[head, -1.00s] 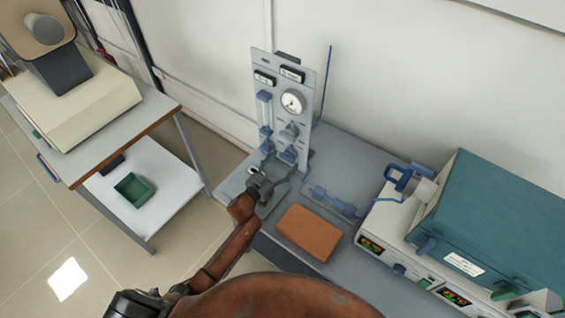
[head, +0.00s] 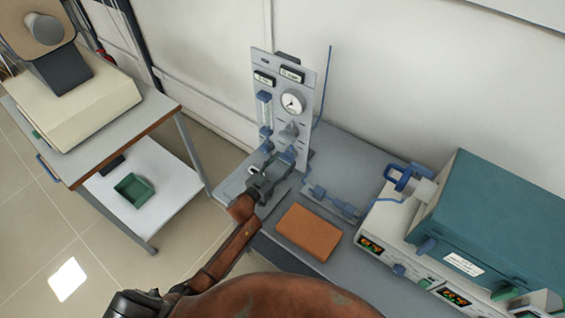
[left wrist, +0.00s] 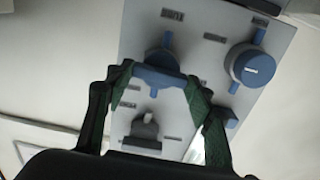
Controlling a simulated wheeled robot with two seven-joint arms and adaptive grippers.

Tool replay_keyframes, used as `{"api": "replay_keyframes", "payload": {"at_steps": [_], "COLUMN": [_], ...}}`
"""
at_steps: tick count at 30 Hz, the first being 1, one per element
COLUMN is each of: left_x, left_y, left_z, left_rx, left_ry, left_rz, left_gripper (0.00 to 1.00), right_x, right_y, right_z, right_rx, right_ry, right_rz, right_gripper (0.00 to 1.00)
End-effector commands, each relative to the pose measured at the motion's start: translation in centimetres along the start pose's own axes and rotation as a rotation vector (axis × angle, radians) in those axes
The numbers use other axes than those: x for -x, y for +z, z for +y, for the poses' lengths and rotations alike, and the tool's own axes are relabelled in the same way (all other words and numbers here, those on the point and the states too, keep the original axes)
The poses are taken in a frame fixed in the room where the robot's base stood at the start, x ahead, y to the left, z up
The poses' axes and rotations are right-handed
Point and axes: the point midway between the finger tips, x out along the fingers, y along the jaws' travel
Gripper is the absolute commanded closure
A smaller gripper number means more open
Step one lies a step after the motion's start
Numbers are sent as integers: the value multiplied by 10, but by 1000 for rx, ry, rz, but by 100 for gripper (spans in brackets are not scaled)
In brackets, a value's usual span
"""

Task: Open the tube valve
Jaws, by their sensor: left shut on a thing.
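A grey upright panel (head: 284,90) with a round gauge, a flow tube and several knobs stands against the wall. My left gripper (head: 272,176) reaches up to the panel's lower part. In the left wrist view, the green-padded fingertips (left wrist: 160,82) are on either side of a blue valve knob (left wrist: 163,66) and closed on it. The gripper covers part of the panel's lower fittings in the head view. My right gripper is not in view.
A second blue knob (left wrist: 252,68) and a grey valve (left wrist: 145,128) sit close to the fingers. A brown block (head: 308,232) lies on the bench (head: 338,160). A teal furnace (head: 500,215) stands to the right. A side table with a cream device (head: 75,108) stands left.

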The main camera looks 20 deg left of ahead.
Motion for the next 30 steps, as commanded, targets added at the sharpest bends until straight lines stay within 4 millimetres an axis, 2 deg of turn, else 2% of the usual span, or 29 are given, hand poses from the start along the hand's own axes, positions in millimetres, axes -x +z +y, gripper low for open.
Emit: {"api": "replay_keyframes", "payload": {"at_steps": [8,30], "left_x": [0,0], "left_y": [0,2], "left_z": [0,1], "left_rx": [-160,-856], "left_ry": [-1,0], "left_rz": [0,-1], "left_gripper": [75,75], "right_x": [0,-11], "right_y": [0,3], "right_z": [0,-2], "right_rx": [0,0], "right_ry": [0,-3], "right_rz": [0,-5], "right_gripper": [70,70]}}
